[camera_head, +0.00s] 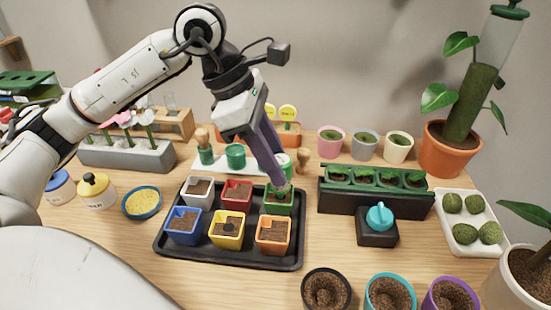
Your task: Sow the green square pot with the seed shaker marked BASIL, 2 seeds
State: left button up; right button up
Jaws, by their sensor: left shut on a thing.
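The green square pot (279,206) is at the back right of the black tray, with brown soil in it. My left gripper (283,186) reaches down over this pot, its long purplish fingers slanting to the right. It is shut on a small pale greenish-brown object, mostly hidden at the fingertips, just above or touching the soil; I cannot tell which. I cannot identify that object or read BASIL on anything. A green container with a wooden top (205,149) stands on the white holder behind the tray. My right gripper is not in view.
The black tray (170,250) also holds white, red, blue, yellow and orange square pots. A wooden knobbed piece (303,160) stands behind. Round soil pots line the front.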

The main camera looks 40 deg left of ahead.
pick_arm(q)
jog(key=shift+r+p, duration=2.65)
jog(key=shift+r, duration=0.85)
